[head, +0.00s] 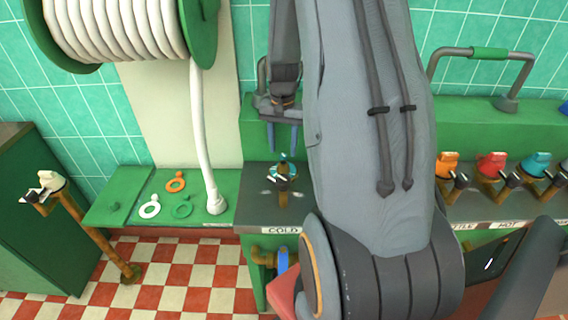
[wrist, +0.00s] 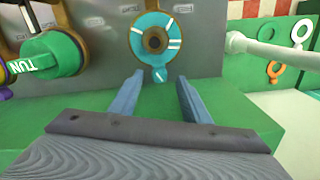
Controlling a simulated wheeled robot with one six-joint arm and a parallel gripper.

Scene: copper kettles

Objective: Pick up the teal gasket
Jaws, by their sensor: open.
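The teal gasket (wrist: 138,43) is a ring with a small tab and white marks. It sits around a brass piece on the grey panel, and I cannot tell how it is seated. In the head view the teal gasket (head: 275,172) is at the COLD tap, partly hidden by brass parts. My gripper (head: 283,140) is open and empty, its blue fingers pointing down just above and behind the ring in that view. In the wrist view my gripper (wrist: 159,90) has its fingers apart, with the gasket's tab just beyond and between the tips.
An orange gasket (head: 176,181), a white gasket (head: 149,206) and a green gasket (head: 183,207) lie on the green shelf to the left. A white hose (head: 199,130) hangs between them and my gripper.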

